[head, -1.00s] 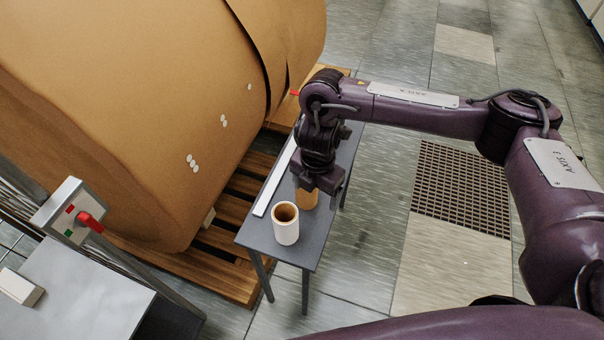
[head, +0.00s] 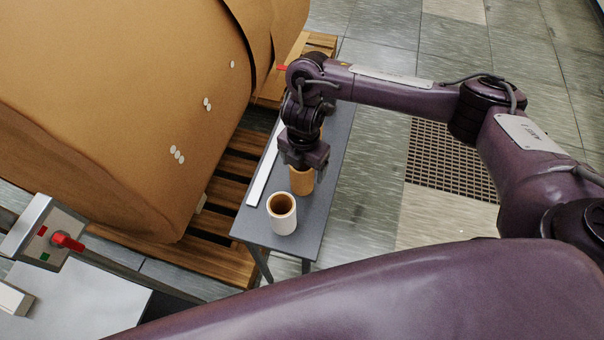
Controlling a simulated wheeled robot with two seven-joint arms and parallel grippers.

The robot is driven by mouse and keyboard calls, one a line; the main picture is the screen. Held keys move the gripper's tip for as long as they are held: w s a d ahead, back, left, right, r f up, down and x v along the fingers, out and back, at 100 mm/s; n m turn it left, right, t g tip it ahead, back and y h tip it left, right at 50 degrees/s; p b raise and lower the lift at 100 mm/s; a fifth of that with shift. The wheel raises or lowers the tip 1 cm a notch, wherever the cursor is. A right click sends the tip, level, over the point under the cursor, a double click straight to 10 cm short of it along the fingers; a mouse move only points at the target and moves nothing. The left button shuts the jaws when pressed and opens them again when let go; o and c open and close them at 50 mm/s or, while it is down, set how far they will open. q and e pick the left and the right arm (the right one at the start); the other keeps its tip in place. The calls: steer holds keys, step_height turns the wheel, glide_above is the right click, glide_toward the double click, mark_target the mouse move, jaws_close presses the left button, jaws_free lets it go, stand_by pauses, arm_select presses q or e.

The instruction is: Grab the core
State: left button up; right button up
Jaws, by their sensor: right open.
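Two short hollow tubes stand upright on a narrow grey table. The nearer core (head: 282,215) is white outside with a brown inside. The other core (head: 302,181) is brown and stands just behind it. My right gripper (head: 303,164) points down directly over the brown core, with its jaws open. The gripper body hides the top of that core, so I cannot tell whether the fingers are around it. My left gripper is not in view.
The grey table (head: 325,190) also holds a long white strip (head: 265,165) along its left edge. A huge brown paper roll (head: 110,90) rests on a wooden pallet (head: 222,245) to the left. A control box with a red switch (head: 68,241) is at lower left. Floor right of the table is clear.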

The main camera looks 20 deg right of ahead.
step_height(320, 180, down, 2)
steer(key=shift+f, duration=0.1)
steer(key=c, duration=1.1)
